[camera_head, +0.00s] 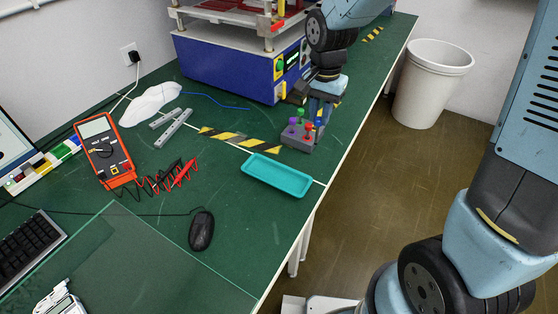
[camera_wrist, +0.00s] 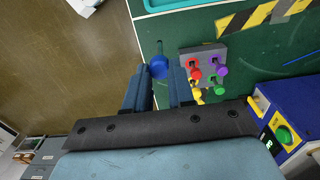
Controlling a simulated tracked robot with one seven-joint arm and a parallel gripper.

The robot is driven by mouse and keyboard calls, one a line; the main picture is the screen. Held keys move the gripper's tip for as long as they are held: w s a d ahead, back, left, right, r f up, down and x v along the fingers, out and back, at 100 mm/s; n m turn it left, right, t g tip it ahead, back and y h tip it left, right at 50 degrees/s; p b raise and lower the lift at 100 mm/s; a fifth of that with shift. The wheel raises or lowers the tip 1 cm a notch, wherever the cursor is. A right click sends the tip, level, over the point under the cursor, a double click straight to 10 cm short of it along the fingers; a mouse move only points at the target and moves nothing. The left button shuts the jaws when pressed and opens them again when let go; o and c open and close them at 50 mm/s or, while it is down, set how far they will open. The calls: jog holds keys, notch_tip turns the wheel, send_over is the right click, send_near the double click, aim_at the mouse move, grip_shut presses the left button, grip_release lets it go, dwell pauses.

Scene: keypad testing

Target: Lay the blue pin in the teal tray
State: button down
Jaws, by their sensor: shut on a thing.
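My gripper (camera_wrist: 160,76) has its two dark blue fingers closed around a blue pin (camera_wrist: 159,66). The pin's round blue head shows between the fingertips, with a dark shaft beyond it. In the wrist view the pin is beside the grey pin block (camera_wrist: 203,53), not over its face. In the head view my gripper (camera_head: 316,103) is at the block (camera_head: 300,143), and the pin is hard to make out there. The teal tray (camera_head: 277,176) lies empty, in front of the block; its rim also shows at the top of the wrist view (camera_wrist: 170,5).
The block holds red (camera_head: 308,126), purple (camera_head: 292,121) and green (camera_head: 300,113) pins. A blue machine (camera_head: 230,65) stands behind. Yellow-black tape (camera_head: 240,139) lies near the tray. The table's right edge is close to the block and tray. A mouse (camera_head: 202,230) lies nearer.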

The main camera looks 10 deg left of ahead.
jog(key=s+a+f, duration=0.3)
jog(key=a+f, duration=0.7)
jog(key=f, duration=0.1)
jog(key=shift+s+a+f, duration=0.25)
jog(key=shift+s+f, duration=0.1)
jog(key=shift+f, duration=0.05)
jog(key=c, duration=1)
grip_release()
jog(key=shift+o, duration=0.2)
notch_tip(320, 180, up, 12)
jog(key=shift+r, duration=0.1)
